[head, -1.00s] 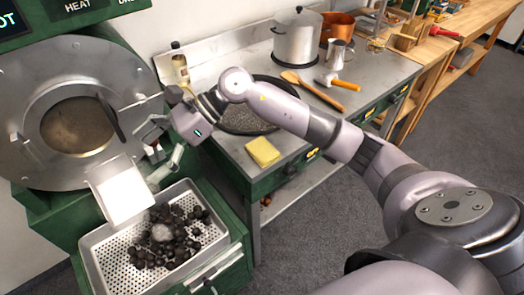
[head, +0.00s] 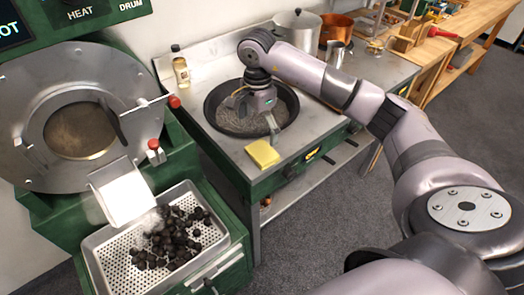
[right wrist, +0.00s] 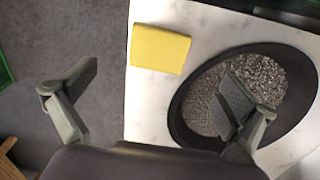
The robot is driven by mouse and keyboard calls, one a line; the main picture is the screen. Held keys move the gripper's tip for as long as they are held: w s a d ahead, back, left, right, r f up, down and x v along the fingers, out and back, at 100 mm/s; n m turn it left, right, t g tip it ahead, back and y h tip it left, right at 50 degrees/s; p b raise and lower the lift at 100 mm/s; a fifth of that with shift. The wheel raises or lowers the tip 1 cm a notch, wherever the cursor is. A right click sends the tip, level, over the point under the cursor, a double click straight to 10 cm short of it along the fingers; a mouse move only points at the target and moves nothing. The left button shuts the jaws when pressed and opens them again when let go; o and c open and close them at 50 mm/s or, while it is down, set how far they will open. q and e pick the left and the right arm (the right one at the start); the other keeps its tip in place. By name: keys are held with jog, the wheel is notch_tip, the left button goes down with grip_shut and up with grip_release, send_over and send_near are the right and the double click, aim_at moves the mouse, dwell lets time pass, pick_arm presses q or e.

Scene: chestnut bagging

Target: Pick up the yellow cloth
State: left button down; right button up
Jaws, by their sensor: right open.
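The yellow cloth (head: 262,154) is a small folded square lying flat on the front edge of the grey metal counter (head: 222,146). In the right wrist view the cloth (right wrist: 159,49) lies ahead of and between the open fingers. My right gripper (head: 257,120) points down above the dark round pan, behind the cloth and apart from it. In the right wrist view my right gripper (right wrist: 152,92) is wide open and empty, with one finger over the floor and the other over the pan. My left gripper is not in view.
The dark pan (head: 213,108) of grey grains sits behind the cloth. A bottle (head: 180,66) stands at the back left, and a steel pot (head: 297,33) and copper pot (head: 335,28) at the back. A perforated tray (head: 104,262) of chestnuts is at lower left.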

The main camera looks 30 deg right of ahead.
send_over(261, 152)
jog(key=f, duration=0.4)
jog(key=shift+a+f+p, duration=0.25)
jog(key=shift+a+p, duration=0.15)
jog(key=f, duration=0.1)
jog(key=f+p, duration=0.1)
jog(key=f, duration=0.1)
jog(key=f+p, duration=0.1)
jog(key=shift+d+f, duration=0.3)
jog(key=shift+f, duration=0.3)
jog(key=shift+c, duration=0.5)
jog(key=c, duration=1)
jog(key=shift+r, duration=0.1)
